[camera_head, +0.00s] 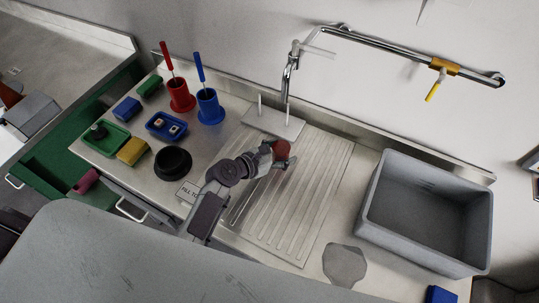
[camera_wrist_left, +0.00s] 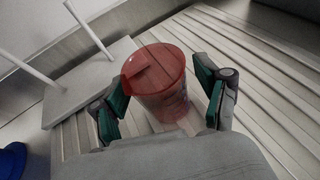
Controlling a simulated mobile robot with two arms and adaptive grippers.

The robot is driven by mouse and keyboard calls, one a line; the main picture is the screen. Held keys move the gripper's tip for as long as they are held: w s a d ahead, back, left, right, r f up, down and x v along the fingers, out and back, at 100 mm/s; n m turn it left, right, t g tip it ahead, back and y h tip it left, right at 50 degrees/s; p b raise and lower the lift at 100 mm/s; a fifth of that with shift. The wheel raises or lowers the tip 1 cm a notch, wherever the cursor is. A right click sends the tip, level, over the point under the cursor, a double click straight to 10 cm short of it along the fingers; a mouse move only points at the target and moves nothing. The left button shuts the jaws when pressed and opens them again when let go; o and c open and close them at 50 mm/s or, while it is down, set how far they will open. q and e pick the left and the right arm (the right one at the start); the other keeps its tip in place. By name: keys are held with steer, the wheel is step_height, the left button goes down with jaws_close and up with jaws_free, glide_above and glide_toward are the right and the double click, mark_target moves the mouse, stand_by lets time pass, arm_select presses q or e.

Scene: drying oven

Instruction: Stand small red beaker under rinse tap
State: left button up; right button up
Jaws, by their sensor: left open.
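The small red beaker (camera_head: 281,150) is at the tip of my left gripper (camera_head: 275,160), over the ribbed drainboard. In the left wrist view the translucent red beaker (camera_wrist_left: 155,82) appears upright between the two green-padded fingers of my left gripper (camera_wrist_left: 161,102). The beaker's base is partly hidden. The chrome tap (camera_head: 287,82) rises behind a pale plate with pegs, beyond the beaker. My right gripper is not in view.
The pale peg plate (camera_head: 272,124) lies just behind the beaker. The ribbed drainboard (camera_head: 308,205) is free to the right. A grey tub (camera_head: 376,205) stands further right. Red (camera_head: 181,96) and blue (camera_head: 209,107) cups with brushes and a black bowl (camera_head: 173,163) stand left.

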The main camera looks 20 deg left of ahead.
arm_select(q)
steer(key=v, duration=1.2)
steer(key=shift+f, duration=0.1)
